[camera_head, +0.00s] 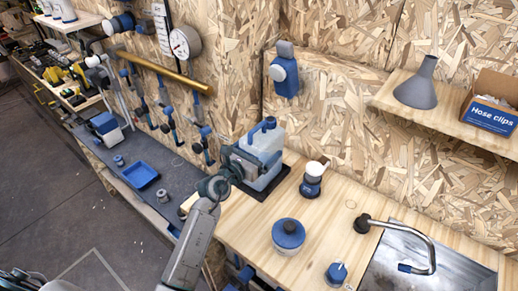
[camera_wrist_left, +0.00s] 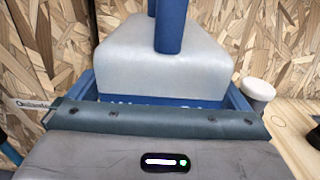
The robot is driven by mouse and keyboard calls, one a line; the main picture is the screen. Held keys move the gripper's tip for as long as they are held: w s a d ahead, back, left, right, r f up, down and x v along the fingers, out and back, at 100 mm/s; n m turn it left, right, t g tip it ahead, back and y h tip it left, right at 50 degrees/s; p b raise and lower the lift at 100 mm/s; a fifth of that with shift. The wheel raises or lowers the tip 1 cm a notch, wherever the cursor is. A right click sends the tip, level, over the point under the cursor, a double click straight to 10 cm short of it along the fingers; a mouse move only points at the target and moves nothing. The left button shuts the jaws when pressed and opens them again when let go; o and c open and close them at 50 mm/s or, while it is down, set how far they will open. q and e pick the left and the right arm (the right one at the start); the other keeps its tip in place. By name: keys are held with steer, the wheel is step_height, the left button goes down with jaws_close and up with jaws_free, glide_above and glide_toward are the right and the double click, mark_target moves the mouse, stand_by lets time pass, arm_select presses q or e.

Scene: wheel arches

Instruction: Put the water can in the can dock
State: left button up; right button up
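The water can (camera_head: 262,142), pale and translucent with a blue handle on top, stands upright at the back of the wooden counter, above a flat dark base (camera_head: 268,192). In the left wrist view the can (camera_wrist_left: 165,62) fills the middle, with blue edging and partly hidden lettering around its lower part. I cannot tell whether that blue edging belongs to the can or a dock. My left gripper (camera_head: 238,165) is up against the can's left side in the head view. Its fingers are hidden, so I cannot see whether it grips. My right gripper is out of view.
A small dark jar with a white top (camera_head: 313,178), a round blue-lidded tub (camera_head: 288,236) and a blue-topped knob (camera_head: 336,273) stand on the counter. A tap (camera_head: 405,235) and sink lie right. A blue tray (camera_head: 140,175) is on the left shelf.

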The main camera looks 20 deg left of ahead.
arm_select(q)
steer(key=shift+s+a, duration=0.1)
steer(key=b+v, duration=0.2)
steer(key=v, duration=0.9)
steer(key=shift+s, duration=0.4)
steer(key=shift+r, duration=0.15)
steer(key=shift+c, duration=0.2)
stand_by(0.5)
